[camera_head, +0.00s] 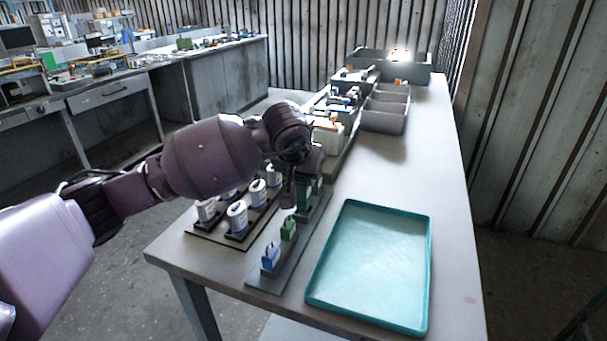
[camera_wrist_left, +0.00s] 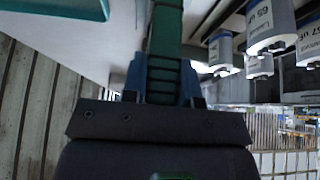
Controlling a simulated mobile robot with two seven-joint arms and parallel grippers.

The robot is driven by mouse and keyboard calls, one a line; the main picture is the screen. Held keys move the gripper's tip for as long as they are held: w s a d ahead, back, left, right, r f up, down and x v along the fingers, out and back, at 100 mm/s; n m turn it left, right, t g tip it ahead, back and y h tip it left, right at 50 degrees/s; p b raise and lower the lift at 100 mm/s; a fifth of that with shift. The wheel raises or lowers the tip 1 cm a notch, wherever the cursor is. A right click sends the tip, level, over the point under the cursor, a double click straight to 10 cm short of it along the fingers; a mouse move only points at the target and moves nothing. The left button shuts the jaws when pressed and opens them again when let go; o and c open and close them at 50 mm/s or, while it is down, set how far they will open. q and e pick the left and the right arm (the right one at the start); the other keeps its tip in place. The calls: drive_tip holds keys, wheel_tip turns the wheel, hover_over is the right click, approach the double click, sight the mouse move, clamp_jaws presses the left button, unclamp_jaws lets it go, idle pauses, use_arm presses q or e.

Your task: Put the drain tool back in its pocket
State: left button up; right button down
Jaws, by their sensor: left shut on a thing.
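My left gripper (camera_head: 297,197) is over the far part of a narrow dark rack (camera_head: 262,283) on the table. In the left wrist view, its two blue fingers (camera_wrist_left: 162,82) are shut on a green ribbed tool (camera_wrist_left: 166,45), likely the drain tool. In the head view the arm and gripper hide much of this tool, and I cannot tell whether its lower end is in a pocket. A green-handled piece (camera_head: 288,228) and a blue-handled piece (camera_head: 270,257) stand upright in the rack's nearer part. My right gripper is in neither view.
A teal tray (camera_head: 427,262) lies empty to the right of the rack. White labelled cylinders (camera_head: 237,217) stand on a base to the left; they also show in the wrist view (camera_wrist_left: 268,27). Grey bins (camera_head: 385,118) stand farther back.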

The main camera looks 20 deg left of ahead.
use_arm(q)
drive_tip(key=shift+f, duration=0.5)
idle(0.4)
drive_tip(key=shift+f+b, duration=0.4)
drive_tip(key=shift+f, duration=0.05)
drive_tip(key=shift+f, duration=0.35)
drive_tip(key=o, duration=1)
drive_tip(key=shift+c, duration=0.2)
